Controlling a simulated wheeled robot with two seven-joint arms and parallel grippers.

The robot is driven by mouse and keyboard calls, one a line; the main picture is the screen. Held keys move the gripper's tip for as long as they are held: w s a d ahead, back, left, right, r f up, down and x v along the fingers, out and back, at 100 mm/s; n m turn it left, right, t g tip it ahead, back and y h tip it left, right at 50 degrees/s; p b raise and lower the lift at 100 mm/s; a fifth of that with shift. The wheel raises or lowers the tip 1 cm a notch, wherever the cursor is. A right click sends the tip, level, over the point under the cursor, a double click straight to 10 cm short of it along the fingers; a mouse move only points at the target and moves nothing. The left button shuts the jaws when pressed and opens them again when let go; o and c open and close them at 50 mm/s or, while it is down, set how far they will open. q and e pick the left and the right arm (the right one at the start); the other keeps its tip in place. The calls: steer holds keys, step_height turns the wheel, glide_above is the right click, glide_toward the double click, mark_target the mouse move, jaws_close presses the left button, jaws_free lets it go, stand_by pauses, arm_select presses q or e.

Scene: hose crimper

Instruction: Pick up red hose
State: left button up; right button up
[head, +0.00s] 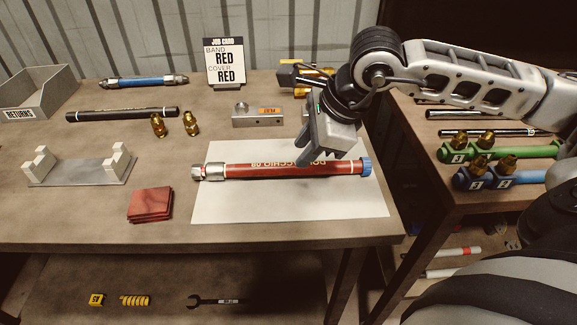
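The red hose (270,169) lies on a white mat (290,208) near the front of the bench. It has a silver metal fitting at its left end and a blue cap at its right end. My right gripper (310,158) hangs over the hose, right of its middle, with its fingers pointing down and left. The fingers look apart, and one fingertip is close to the hose's upper edge. I cannot tell if it touches the hose. Part of the hose's printed lettering shows below the gripper. My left gripper is not in view.
A job card (225,62) stands at the back, reading RED for band and cover. A black hose (122,114), a blue hose (143,82), brass fittings (191,123), a grey cradle (80,172), a folded red cloth (150,204) and a returns bin (38,92) are around the mat.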

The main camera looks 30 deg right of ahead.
mark_target(292, 166)
steer(key=shift+p+x, duration=0.5)
steer(key=shift+x, duration=2.4)
steer(key=shift+d, duration=0.15)
jaws_close()
